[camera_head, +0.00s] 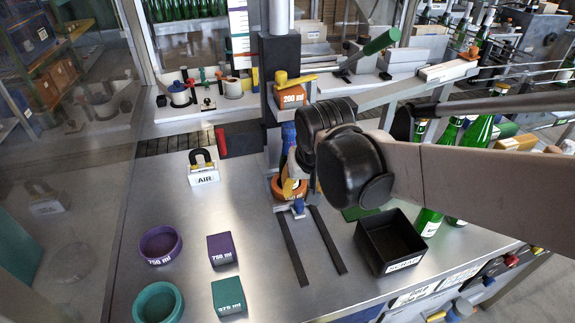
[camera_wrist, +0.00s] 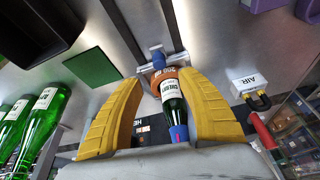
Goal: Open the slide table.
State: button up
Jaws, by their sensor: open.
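The slide table's orange nest (camera_head: 284,190) sits at the far end of two dark rails (camera_head: 291,246), below the black column. A blue knob (camera_head: 298,207) on a grey bar sticks out at its front; the wrist view shows this knob too (camera_wrist: 156,50). A green bottle with a white label (camera_wrist: 172,98) stands in the nest, with blue at its top (camera_wrist: 179,133). My gripper (camera_wrist: 162,72) is open, its yellow fingers spread on either side of the bottle and nest. I cannot tell whether they touch anything. In the head view my wrist hides most of the gripper.
A black bin (camera_head: 389,243) and green bottles (camera_head: 428,221) stand right of the rails. An AIR lockout (camera_head: 203,168), a purple ring (camera_head: 160,245), a teal ring (camera_head: 158,302), and purple (camera_head: 222,249) and teal (camera_head: 229,297) blocks are left. The rails' front stretch is clear.

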aim_at(299, 203)
jog(key=b+x, duration=0.4)
jog(key=x, duration=0.6)
jog(key=shift+d+f, duration=0.1)
jog(key=shift+f, duration=0.2)
grip_shut()
